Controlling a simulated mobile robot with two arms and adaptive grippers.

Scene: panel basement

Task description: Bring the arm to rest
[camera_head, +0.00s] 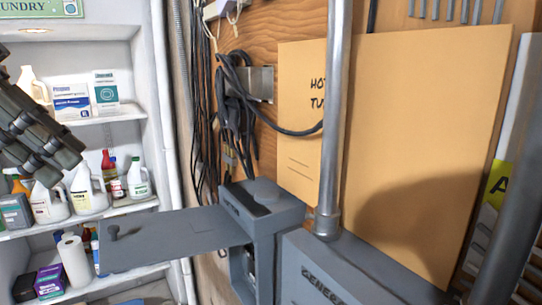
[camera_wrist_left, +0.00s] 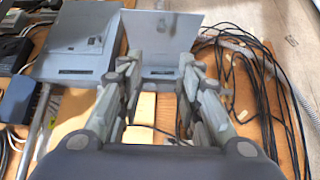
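My left gripper (camera_head: 35,135) is at the left edge of the head view, in front of the laundry shelves and apart from the grey panel boxes. In the left wrist view its two fingers (camera_wrist_left: 158,85) stand apart with nothing held between them, so it is open. A small grey electrical box (camera_head: 262,203) is on the wooden wall, with its grey door (camera_head: 170,236) swung out to the left. My right gripper is in neither view.
A larger grey box labelled "GENER..." (camera_head: 325,275) stands beside the small one, with a metal conduit (camera_head: 333,120) rising from it. Black cables (camera_head: 203,110) hang on the wall. White shelves (camera_head: 125,115) hold bottles and boxes at left. Cables (camera_wrist_left: 265,80) also show in the wrist view.

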